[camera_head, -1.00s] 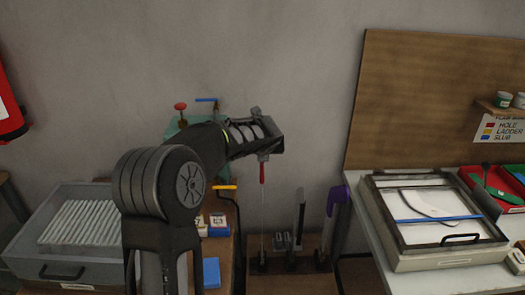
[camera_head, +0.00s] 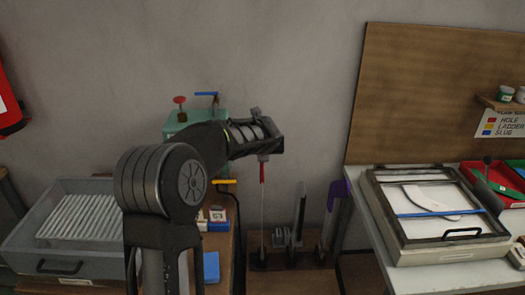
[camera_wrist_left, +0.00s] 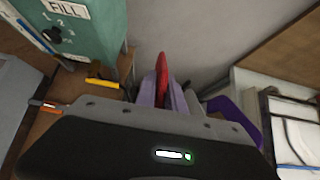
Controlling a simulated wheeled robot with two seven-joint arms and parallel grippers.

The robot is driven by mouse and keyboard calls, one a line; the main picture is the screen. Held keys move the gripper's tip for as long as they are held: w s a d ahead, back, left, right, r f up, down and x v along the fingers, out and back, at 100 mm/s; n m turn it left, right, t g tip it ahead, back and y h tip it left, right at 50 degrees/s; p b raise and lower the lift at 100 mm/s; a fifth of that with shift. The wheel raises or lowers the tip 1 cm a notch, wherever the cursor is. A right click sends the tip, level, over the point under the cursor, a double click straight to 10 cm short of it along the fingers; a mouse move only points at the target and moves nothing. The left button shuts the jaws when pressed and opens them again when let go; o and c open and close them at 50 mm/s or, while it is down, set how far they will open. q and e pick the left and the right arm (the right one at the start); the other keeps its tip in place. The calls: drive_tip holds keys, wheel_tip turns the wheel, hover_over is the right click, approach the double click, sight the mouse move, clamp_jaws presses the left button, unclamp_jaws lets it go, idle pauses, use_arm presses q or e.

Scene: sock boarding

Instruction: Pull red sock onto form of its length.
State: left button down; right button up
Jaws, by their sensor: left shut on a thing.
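My left gripper (camera_head: 263,156) is shut on the red sock (camera_head: 262,172), which hangs as a short narrow strip below the fingers. A thin pale upright form (camera_head: 262,215), seen nearly edge-on, stands directly below and in line with the sock. The sock's lower end meets its upper part; I cannot tell how far it is around it. In the left wrist view the red sock (camera_wrist_left: 162,68) shows between the fingers (camera_wrist_left: 163,92). A grey form (camera_head: 299,215) stands bare to the right. My right gripper is not in view.
A form with a purple sock (camera_head: 338,192) stands further right on the wooden stand (camera_head: 285,258). A green machine (camera_head: 190,122) with handles is behind my left arm. A grey tray of white rods (camera_head: 55,250) is left; a framed box (camera_head: 440,255) is on the right table.

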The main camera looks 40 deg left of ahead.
use_arm(q)
drive_tip(key=shift+f+b, duration=2.8)
drive_tip(key=shift+f, duration=1.05)
drive_tip(key=shift+f+b, duration=3)
drive_tip(key=shift+f, duration=0.85)
drive_tip(key=c, duration=1.3)
unclamp_jaws()
drive_tip(key=shift+c, duration=0.2)
drive_tip(key=v, duration=0.8)
drive_tip(key=shift+f, duration=0.1)
